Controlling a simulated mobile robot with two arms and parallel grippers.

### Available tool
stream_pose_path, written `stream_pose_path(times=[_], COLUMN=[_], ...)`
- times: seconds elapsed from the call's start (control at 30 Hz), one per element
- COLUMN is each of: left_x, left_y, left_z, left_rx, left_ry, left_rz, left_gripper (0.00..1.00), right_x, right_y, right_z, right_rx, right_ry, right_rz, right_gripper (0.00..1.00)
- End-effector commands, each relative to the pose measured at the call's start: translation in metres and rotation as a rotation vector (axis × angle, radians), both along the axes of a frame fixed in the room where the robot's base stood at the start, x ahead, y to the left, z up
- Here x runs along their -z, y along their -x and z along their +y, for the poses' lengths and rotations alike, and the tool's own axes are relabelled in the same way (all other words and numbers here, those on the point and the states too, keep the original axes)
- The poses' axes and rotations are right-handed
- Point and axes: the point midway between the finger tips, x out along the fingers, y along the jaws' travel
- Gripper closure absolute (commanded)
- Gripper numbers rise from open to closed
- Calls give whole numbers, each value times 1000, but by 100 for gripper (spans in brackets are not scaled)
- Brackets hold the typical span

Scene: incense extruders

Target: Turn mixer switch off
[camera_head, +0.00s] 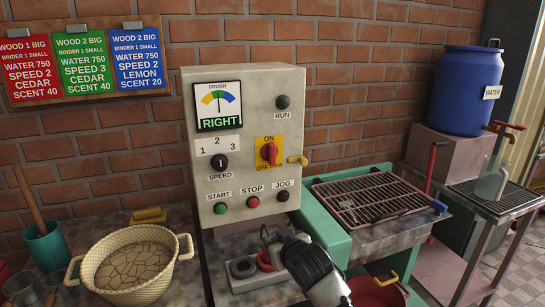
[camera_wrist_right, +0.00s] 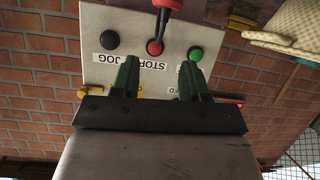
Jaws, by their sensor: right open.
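The mixer switch (camera_head: 269,152) is a red handle on a yellow plate marked ON and OFF. The handle stands upright towards ON. It sits on the right half of the pale control box (camera_head: 240,101). My right gripper (camera_head: 270,236) is open and empty, low in front of the box and below the switch. In the right wrist view, which is upside down, its green fingers (camera_wrist_right: 157,76) are apart before the panel, with the STOP button (camera_wrist_right: 155,47) beyond. The switch is mostly hidden there behind my gripper. My left gripper is not in view.
A yellow latch (camera_head: 298,160) sticks out beside the switch plate. START (camera_head: 221,208), STOP (camera_head: 253,202) and JOG (camera_head: 282,196) buttons lie below. A red-handled part (camera_wrist_right: 165,15) juts out near STOP in the wrist view.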

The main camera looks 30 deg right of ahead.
Motion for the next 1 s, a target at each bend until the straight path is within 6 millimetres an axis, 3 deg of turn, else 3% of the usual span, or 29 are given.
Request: stream_pose_path(times=[0.1, 0.3, 0.4, 0.57, 1.0], left_x=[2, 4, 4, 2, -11], left_y=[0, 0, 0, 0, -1], left_z=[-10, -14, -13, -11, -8], left_rx=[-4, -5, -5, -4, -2], left_ry=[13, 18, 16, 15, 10], left_rz=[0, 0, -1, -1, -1], left_gripper=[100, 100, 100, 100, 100], right_x=[-52, -137, -158, -165, -164], right_y=[-21, -40, -43, -53, -122], right_z=[-20, -52, -59, -64, -80], right_rx=[26, 63, 70, 72, 72], right_ry=[-2, -12, -18, -22, -20], right_rz=[-132, -341, -392, -404, -402], right_gripper=[55, 55, 55, 55, 55])
